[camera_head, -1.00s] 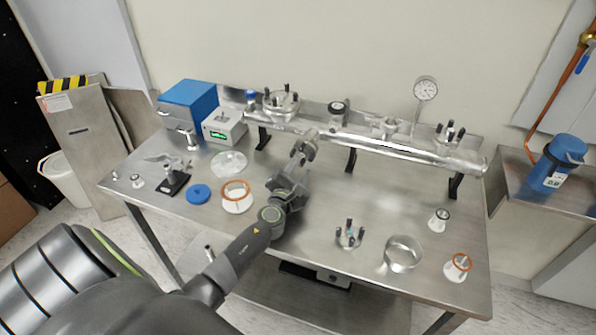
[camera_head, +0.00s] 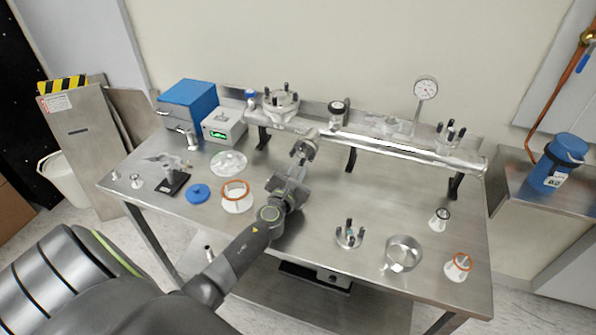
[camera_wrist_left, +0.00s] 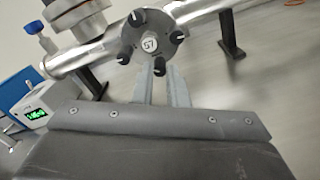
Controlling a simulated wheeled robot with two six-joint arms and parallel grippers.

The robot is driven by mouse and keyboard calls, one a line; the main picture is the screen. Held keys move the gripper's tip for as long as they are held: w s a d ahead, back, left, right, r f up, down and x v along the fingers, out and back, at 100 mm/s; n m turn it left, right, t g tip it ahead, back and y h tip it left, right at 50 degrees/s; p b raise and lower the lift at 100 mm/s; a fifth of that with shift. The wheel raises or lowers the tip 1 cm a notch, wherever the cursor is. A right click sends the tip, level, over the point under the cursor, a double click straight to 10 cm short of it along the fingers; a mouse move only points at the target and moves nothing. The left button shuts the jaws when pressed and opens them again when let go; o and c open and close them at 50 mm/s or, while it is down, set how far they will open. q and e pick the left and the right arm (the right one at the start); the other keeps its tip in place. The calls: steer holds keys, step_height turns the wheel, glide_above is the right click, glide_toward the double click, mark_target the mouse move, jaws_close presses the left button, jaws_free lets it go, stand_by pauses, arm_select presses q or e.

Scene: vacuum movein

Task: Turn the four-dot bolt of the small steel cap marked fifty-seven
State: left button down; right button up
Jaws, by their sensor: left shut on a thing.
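The small steel cap (camera_wrist_left: 150,45) marked 57 faces me in the left wrist view, on a stub at the front of the steel pipe. Several dark-ended bolts stand around its face; the dots on them are too small to tell. My left gripper (camera_wrist_left: 160,72) is shut on the lower right bolt (camera_wrist_left: 159,65), one finger on each side of it. In the head view the cap (camera_head: 304,148) is small and partly hidden by my left gripper (camera_head: 298,164), which reaches up to it from the front. My right gripper is not in view.
The steel pipe (camera_head: 400,146) runs along the back of the table on black legs. A gauge (camera_head: 425,88) stands on it. An orange-rimmed white ring (camera_head: 236,196), a bolted flange (camera_head: 349,234) and a steel ring (camera_head: 403,253) lie on the table.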

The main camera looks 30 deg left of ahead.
arm_select(q)
steer(key=n+b, duration=0.1)
steer(key=n, duration=0.5)
steer(key=shift+f, duration=0.1)
steer(key=n+b, duration=0.1)
steer(key=n, duration=0.4)
steer(key=shift+a+n+b, duration=0.1)
steer(key=shift+n+b, duration=0.3)
steer(key=n+b, duration=0.2)
steer(key=n, duration=0.4)
steer(key=shift+f, duration=0.15)
steer(key=n+b, duration=0.1)
steer(key=n, duration=0.2)
steer(key=shift+n+b, duration=0.35)
steer(key=shift+n, duration=0.05)
steer(key=shift+n+b, duration=0.3)
steer(key=shift+n, duration=0.4)
steer(key=shift+r+n, duration=0.2)
steer(key=shift+n, duration=0.1)
